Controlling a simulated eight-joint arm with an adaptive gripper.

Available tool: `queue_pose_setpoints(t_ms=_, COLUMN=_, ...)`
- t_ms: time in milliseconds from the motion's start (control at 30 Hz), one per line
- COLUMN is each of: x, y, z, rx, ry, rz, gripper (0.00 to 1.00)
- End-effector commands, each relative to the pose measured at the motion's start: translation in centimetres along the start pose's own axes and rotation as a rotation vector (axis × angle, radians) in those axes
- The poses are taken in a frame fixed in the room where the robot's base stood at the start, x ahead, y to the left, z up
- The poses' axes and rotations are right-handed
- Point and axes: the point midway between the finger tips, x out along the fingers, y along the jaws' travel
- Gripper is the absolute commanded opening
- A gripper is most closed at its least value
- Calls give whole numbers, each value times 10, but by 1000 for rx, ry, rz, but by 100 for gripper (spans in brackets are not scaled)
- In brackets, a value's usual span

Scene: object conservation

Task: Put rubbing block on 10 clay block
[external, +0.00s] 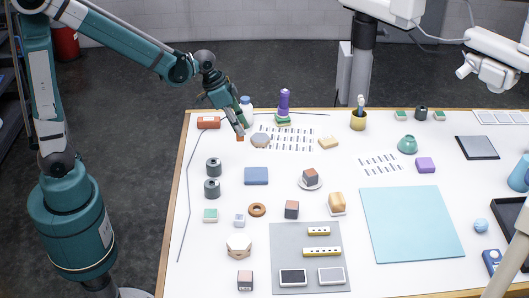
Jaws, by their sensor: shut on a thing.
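My gripper (240,133) is at the upper left of the table and points down. It is shut on a small reddish-brown block (240,138), mostly hidden by the fingers. Whether this is the rubbing block I cannot tell for sure. An orange-red block (208,122) lies just left of my gripper, near the table's back left corner. Dark-topped pinkish cubes stand at the middle (291,209), on a white dish (310,186) and at the front left (245,280). Any number marking is too small to read, so I cannot tell which is the 10 clay block.
A grey round stone (260,140) and a white bottle (246,112) are close to my gripper. A purple-handled tool (283,104) stands behind. A blue block (256,176) and dark spools (213,167) are in front. A light-blue mat (411,224) is bare.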

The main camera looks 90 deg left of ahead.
Motion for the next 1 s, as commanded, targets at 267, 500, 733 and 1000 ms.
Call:
queue_pose_setpoints(t_ms=267, x=-12, y=-77, z=18, rx=-176, ry=0, rz=-74, gripper=2)
queue_pose_setpoints(t_ms=500, x=-26, y=-140, z=40, rx=-327, ry=0, rz=-136, gripper=2)
queue_pose_setpoints(t_ms=733, x=-42, y=-198, z=66, rx=-470, ry=-1, rz=-196, gripper=2)
queue_pose_setpoints(t_ms=1000, x=-59, y=-252, z=97, rx=-613, ry=-1, rz=-255, gripper=2)
